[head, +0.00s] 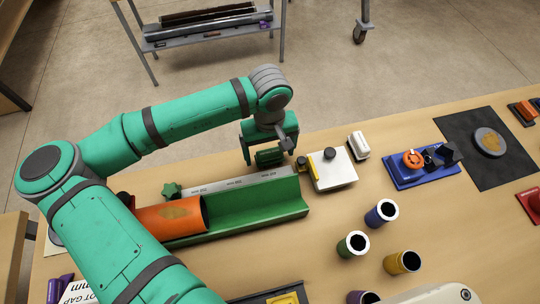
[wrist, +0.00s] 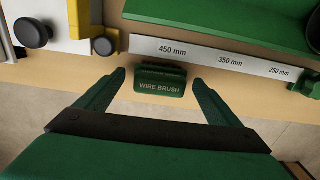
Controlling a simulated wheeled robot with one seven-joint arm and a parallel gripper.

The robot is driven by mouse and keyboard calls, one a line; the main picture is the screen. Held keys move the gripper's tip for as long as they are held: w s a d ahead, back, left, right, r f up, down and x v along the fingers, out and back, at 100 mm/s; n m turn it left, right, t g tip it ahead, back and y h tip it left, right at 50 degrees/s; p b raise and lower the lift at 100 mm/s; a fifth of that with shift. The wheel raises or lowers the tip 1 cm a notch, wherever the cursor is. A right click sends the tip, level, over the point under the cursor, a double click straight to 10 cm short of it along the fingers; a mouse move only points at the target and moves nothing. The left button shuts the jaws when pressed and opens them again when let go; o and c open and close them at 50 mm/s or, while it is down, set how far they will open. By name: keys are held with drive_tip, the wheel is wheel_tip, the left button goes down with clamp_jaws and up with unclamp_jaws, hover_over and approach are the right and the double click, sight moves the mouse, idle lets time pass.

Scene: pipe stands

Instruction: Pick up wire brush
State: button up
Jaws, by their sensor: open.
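The wire brush (wrist: 160,86) is a small dark green block with "WIRE BRUSH" lettered on its side, in the wrist view. It lies at the table edge beside the white length scale. My gripper (wrist: 159,77) is open, with one finger on each side of the brush and a visible gap to each. The fingers do not appear to touch it. In the head view the brush (head: 269,157) shows as a dark green block under my gripper (head: 267,150), partly hidden. I cannot tell the exact height of the fingertips over the table.
A green trough (head: 255,207) with the scale (head: 240,184) and an orange pipe (head: 172,216) lies close by. A white and yellow block (head: 334,170) with black knobs stands right of my gripper. Several coloured cups stand further right. Floor lies beyond the table edge.

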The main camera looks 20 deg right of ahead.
drive_tip(key=shift+w, duration=0.1)
drive_tip(key=c, duration=1.2)
drive_tip(key=shift+r, duration=0.45)
wheel_tip(320, 180, up, 2)
drive_tip(key=shift+r, duration=0.1)
drive_tip(key=s+a+r, duration=0.4)
drive_tip(key=a+r, duration=0.1)
drive_tip(key=s+a+r, duration=0.5)
drive_tip(key=shift+s+a, duration=0.25)
